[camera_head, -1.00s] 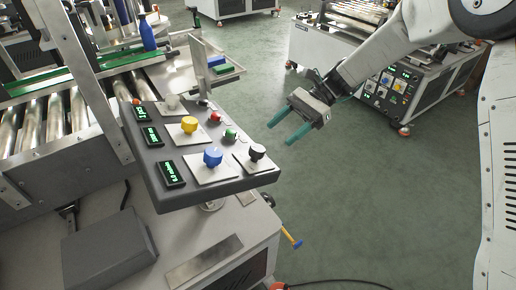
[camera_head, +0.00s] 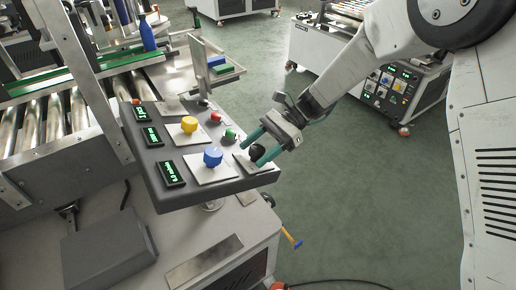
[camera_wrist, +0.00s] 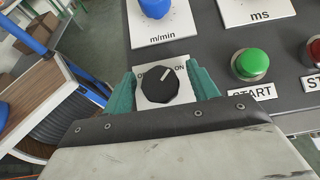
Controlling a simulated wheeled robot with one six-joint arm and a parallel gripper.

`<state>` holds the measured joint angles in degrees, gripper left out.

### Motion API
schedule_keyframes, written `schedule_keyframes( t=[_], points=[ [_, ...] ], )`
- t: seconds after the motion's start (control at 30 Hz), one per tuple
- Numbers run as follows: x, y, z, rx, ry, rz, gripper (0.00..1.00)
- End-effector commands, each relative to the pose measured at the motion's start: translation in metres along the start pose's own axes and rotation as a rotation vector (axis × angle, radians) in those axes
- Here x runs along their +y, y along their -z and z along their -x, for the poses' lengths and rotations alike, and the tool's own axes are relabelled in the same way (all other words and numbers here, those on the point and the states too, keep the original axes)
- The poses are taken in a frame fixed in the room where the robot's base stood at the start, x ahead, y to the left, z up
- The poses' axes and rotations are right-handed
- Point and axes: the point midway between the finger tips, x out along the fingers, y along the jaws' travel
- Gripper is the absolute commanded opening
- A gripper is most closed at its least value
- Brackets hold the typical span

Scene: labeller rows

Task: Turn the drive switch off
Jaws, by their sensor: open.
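The drive switch is a black rotary knob (camera_head: 257,153) on a pale plate at the near right corner of the grey control panel (camera_head: 150,176). In the wrist view the knob (camera_wrist: 157,88) shows a white pointer line aimed up and right, towards the ON label; the label at left is partly hidden. My gripper (camera_head: 260,147) is open, with one teal finger on each side of the knob. In the wrist view my gripper (camera_wrist: 161,80) shows small gaps between the fingers and the knob, though contact is hard to tell. Its fingers partly hide the plate.
A blue knob (camera_head: 212,157) and yellow knob (camera_head: 189,125) sit beside the switch. A green START button (camera_wrist: 250,64) and a red button (camera_head: 215,116) are close to my fingers. Green-lit displays line the panel's left side. Open floor (camera_head: 350,190) lies to the right.

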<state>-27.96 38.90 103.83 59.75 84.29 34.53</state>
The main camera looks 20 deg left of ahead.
Motion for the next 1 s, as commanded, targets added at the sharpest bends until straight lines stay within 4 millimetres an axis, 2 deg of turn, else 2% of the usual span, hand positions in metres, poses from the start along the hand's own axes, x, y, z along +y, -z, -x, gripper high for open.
schedule_keyframes(
  t=[0.03,0.1,0.2,0.57,1.0],
  points=[
    [0.0000,0.0000,0.0001,0.000,0.000,0.000,0.56],
    [0.0000,-0.0001,0.0001,0.000,0.000,0.000,0.36],
    [0.0000,-0.0001,0.0002,0.000,0.000,0.000,0.14],
    [-0.0006,-0.0001,0.0005,-0.001,-0.031,0.031,0.14],
    [-0.0010,0.0002,0.0005,0.001,-0.270,0.248,0.14]
  ],
)
